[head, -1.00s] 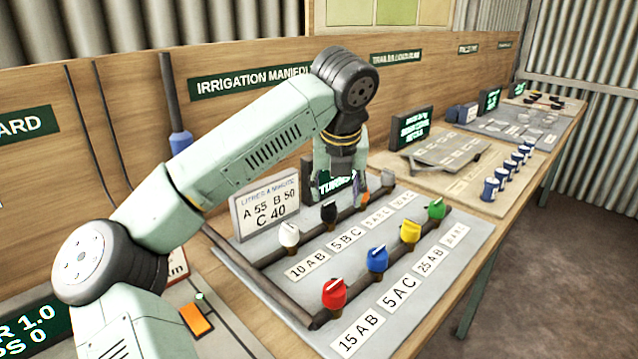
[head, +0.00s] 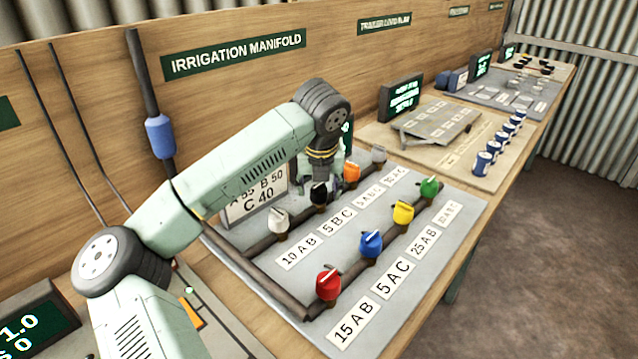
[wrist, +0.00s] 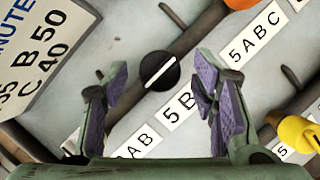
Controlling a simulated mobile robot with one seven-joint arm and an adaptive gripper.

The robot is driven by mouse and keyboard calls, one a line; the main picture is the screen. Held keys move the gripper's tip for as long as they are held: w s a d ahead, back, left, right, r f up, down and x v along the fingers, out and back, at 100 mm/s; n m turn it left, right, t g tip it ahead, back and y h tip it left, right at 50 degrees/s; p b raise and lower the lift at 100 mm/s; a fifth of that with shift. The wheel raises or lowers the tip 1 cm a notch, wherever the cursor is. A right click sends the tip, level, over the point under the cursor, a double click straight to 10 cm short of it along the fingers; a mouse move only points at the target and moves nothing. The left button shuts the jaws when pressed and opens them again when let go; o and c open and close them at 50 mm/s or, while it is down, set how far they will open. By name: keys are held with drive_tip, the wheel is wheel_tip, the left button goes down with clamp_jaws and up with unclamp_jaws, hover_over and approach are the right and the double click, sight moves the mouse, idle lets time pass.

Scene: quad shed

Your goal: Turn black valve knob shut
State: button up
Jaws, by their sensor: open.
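The black valve knob (head: 319,193) stands on the back pipe of the manifold, between the white and orange knobs. My gripper (head: 318,184) is right above or around its top; the head view does not settle which. In the wrist view the black knob (wrist: 158,71) shows a white pointer line running lower left to upper right, roughly along its pipe. My gripper (wrist: 160,92) is open there, one purple-padded finger on each side and the knob slightly beyond the line between the tips. No finger visibly touches the knob.
Close neighbours are the white knob (head: 278,221) and the orange knob (head: 351,171). The front pipe carries red (head: 328,283), blue (head: 371,243), yellow (head: 403,212) and green (head: 429,187) knobs. A litres sign (head: 254,206) stands behind the back pipe.

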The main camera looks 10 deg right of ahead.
drive_tip(key=shift+w+f, duration=0.15)
drive_tip(key=shift+f, duration=0.2)
drive_tip(key=shift+c, duration=0.4)
drive_tip(key=c, duration=1.1)
